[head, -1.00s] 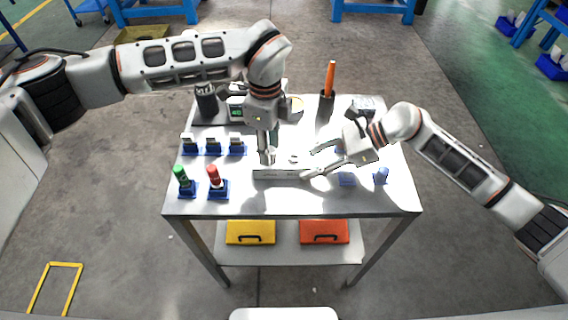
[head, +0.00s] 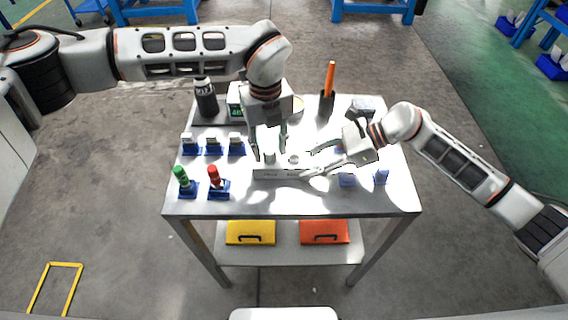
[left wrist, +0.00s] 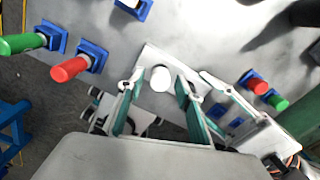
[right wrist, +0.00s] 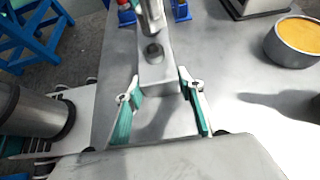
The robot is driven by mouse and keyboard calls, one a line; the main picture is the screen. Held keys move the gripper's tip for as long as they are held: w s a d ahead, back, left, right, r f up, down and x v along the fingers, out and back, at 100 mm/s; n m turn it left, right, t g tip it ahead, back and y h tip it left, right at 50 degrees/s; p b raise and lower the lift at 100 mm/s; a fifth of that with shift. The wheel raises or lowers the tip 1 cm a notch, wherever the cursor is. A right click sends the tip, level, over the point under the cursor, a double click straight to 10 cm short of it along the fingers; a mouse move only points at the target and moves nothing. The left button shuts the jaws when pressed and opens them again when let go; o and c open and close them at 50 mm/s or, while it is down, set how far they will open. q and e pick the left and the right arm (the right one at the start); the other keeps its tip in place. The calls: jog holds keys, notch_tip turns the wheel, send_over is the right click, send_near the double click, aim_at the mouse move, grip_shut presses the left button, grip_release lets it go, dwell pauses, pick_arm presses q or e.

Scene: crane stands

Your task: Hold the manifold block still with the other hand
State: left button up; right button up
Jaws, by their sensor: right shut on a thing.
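The manifold block (head: 265,174) is a pale grey bar lying across the middle of the table. My right gripper (head: 312,162) is shut on its right end; in the right wrist view the block (right wrist: 158,78) runs away from between the fingers. A pale cylinder (head: 269,156) stands upright at the block's left end, and its round white top (left wrist: 160,78) shows in the left wrist view. A short round fitting (right wrist: 153,52) is nearer my right fingers. My left gripper (head: 269,140) is open above the cylinder, a finger on either side.
Green (head: 179,173) and red (head: 213,176) handled pieces stand in blue holders at the left. Several blue holders with pale pieces (head: 213,143) are behind them. A dark bottle (head: 206,97) and an orange-handled tool (head: 329,80) stand at the back. The front edge is clear.

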pick_arm(q)
jog(key=m, duration=1.2)
jog(key=shift+m, duration=0.3)
jog(key=m, duration=0.3)
grip_shut()
jog(key=shift+r, duration=0.15)
dwell(0.4)
